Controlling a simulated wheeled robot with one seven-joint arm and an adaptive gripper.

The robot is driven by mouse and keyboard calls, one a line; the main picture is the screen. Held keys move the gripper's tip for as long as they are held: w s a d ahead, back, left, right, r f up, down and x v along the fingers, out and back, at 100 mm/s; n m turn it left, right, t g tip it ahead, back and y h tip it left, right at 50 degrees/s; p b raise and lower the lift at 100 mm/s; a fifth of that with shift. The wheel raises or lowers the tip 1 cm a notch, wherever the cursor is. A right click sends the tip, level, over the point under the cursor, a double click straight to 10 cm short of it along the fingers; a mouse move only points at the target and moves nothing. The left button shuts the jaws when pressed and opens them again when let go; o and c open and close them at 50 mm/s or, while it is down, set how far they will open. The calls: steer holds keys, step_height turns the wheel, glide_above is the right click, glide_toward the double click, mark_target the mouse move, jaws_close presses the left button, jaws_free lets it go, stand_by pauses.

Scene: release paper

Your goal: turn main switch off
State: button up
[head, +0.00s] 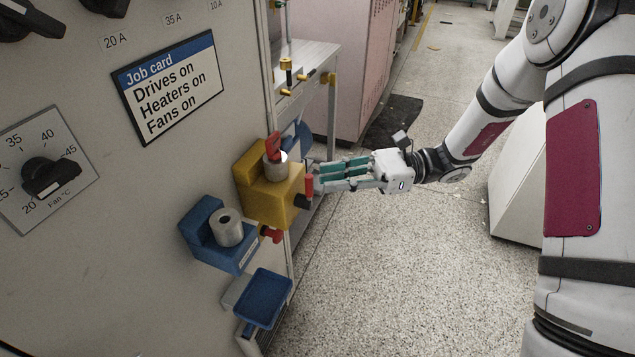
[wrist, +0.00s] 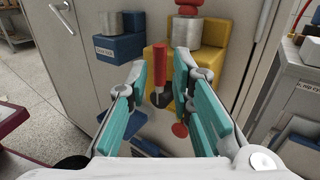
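A yellow box (head: 268,196) is fixed at the cabinet's right edge. It carries a red lever (head: 309,185) on a black base, pointing up, and a red piece on a grey cylinder on top. Which of these is the main switch is not labelled. In the wrist view the red lever (wrist: 159,62) stands between my spread fingers, in front of the yellow box (wrist: 213,55). My gripper (head: 322,176) is open, its teal-padded fingers pointing at the lever from the right. Contact between fingers and lever cannot be made out.
A blue box (head: 215,235) with a grey cylinder sits left of the yellow box, a red knob (head: 271,234) below it. Another blue box (head: 264,297) is lower. A job card (head: 168,87) reads drives, heaters and fans on.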

steer(key=shift+x, duration=1.85)
jaws_close()
